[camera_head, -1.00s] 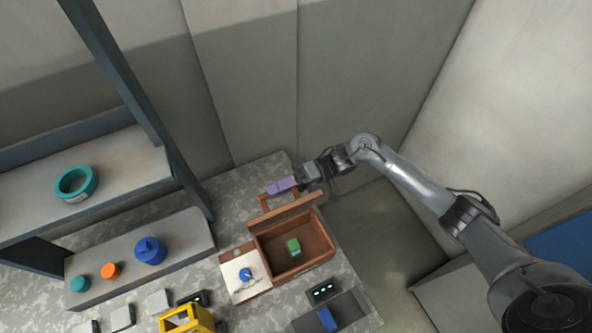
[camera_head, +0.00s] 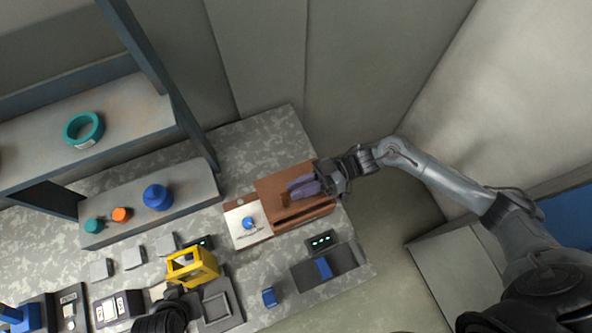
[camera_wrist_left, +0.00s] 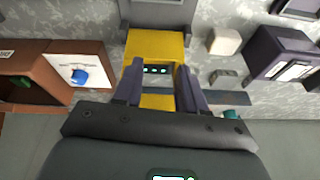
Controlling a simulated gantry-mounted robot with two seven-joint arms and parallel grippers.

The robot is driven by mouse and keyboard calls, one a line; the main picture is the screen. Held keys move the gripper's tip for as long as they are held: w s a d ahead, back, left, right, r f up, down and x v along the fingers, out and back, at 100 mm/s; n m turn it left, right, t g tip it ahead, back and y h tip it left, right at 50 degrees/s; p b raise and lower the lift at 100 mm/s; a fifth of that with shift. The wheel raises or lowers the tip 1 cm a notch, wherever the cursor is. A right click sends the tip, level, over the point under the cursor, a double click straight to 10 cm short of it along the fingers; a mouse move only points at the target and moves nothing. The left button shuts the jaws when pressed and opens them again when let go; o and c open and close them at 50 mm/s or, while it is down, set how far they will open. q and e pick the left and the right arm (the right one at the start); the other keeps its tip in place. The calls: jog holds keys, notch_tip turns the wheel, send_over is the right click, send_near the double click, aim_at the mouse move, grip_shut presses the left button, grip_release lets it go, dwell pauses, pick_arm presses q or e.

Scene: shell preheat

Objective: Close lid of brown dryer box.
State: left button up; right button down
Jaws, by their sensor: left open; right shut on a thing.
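The brown dryer box (camera_head: 334,207) stands on the speckled bench, with a white panel and blue knob (camera_head: 249,223) on its left. Its brown lid (camera_head: 270,186) is swung over the box and hides most of the interior in the head view. A dark gap shows along the lid's front edge. In the left wrist view the box (camera_wrist_left: 62,62) is still partly open, with a green item (camera_wrist_left: 20,82) inside. My right gripper (camera_head: 302,187) is over the lid, its purple fingers shut on the lid's handle (camera_head: 285,201). My left gripper (camera_wrist_left: 160,88) is open, fingers either side of a yellow frame (camera_wrist_left: 158,45).
The yellow frame also shows in the head view (camera_head: 192,266), left of the box. A small display (camera_head: 321,242) and a grey tray with a blue block (camera_head: 323,268) lie in front of the box. A shelf (camera_head: 110,215) with coloured parts stands at left.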

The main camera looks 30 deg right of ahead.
aim_at(303, 200)
jog(key=shift+s+f, duration=0.9)
jog(key=shift+f, duration=0.15)
jog(key=shift+s+a+f, duration=0.1)
jog(key=shift+s+f, duration=0.05)
jog(key=shift+f, duration=0.15)
jog(key=c, duration=1.5)
grip_release()
jog(key=o, duration=0.4)
jog(key=shift+s, duration=0.2)
jog(key=shift+w, duration=0.1)
